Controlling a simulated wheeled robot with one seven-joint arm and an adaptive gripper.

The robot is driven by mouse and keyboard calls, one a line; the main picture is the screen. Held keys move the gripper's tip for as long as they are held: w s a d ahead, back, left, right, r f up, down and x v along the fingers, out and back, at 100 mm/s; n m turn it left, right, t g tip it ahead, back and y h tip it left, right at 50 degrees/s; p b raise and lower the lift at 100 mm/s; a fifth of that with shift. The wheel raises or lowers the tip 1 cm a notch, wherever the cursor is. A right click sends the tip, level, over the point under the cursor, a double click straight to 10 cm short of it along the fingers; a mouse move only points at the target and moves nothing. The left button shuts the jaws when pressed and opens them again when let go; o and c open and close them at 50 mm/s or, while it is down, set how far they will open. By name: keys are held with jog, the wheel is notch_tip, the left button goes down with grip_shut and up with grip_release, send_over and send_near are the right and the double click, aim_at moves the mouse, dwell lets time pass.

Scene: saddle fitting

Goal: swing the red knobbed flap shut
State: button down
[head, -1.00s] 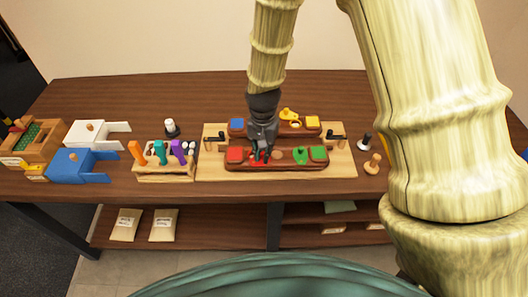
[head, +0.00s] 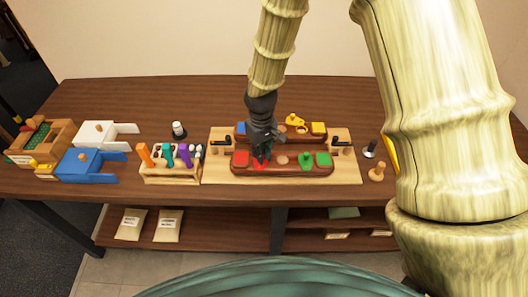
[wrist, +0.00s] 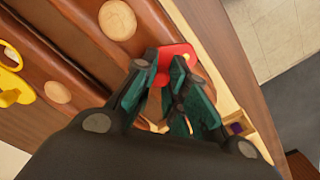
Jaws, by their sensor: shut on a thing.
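In the wrist view the red flap (wrist: 178,52) shows past my fingertips, near the block's edge. My gripper (head: 262,156) reaches down to it from above; in the wrist view its teal fingers (wrist: 160,72) are closed in on the flap. The fingers cover the knob and part of the flap. How far open the flap stands cannot be told.
Behind is a second block with a yellow knobbed flap (head: 295,119). Dark clamps (head: 342,142) stand at the board's sides. A tool rack (head: 170,172) is to the left.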

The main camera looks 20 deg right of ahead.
jog(key=shift+w+a+n, duration=0.15)
jog(key=shift+a+n, duration=0.15)
jog(key=shift+n, duration=0.8)
jog(key=c, duration=1.4)
grip_release()
notch_tip(320, 180, up, 12)
